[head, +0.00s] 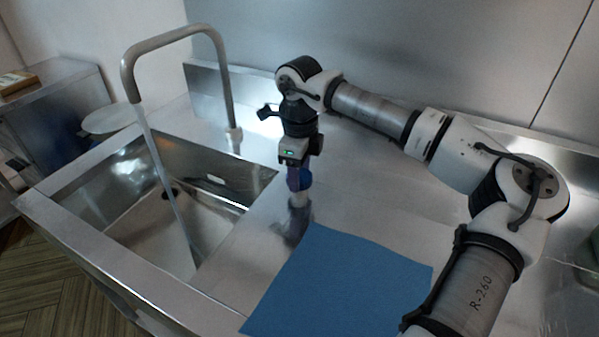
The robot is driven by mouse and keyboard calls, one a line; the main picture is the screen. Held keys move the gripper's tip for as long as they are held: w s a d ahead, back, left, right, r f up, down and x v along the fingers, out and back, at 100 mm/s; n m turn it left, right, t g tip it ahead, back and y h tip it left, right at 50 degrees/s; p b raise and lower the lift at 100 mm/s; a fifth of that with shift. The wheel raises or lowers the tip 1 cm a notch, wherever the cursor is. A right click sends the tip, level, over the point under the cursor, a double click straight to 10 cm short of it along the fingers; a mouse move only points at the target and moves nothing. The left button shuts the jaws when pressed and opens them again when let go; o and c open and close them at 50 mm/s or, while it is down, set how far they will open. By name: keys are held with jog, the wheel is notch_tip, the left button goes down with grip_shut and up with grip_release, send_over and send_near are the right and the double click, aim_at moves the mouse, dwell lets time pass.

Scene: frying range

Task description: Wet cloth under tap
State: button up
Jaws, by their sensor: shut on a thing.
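The tap (222,85) arches over the left of the sink (150,225), and a stream of water (165,180) runs from its spout into the basin. A flat blue cloth-like sheet (340,283) lies on the counter right of the sink, apart from my gripper. My gripper (298,188) points down over the counter, right of the basin and behind the sheet. It is shut on a small blue thing (306,179), mostly hidden by the fingers; I cannot tell what it is. My gripper is clear of the water stream.
The steel counter (375,200) is bare behind the sheet and under my arm. A raised rim (75,235) edges the sink at the front left. A round pale disc (108,118) and a side cabinet (60,100) stand left of the sink. A wall closes the back.

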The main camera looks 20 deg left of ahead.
jog(key=shift+r, duration=0.1)
jog(key=o, duration=1)
notch_tip(320, 180, up, 14)
jog(key=shift+f+b, duration=0.1)
jog(key=shift+b, duration=0.8)
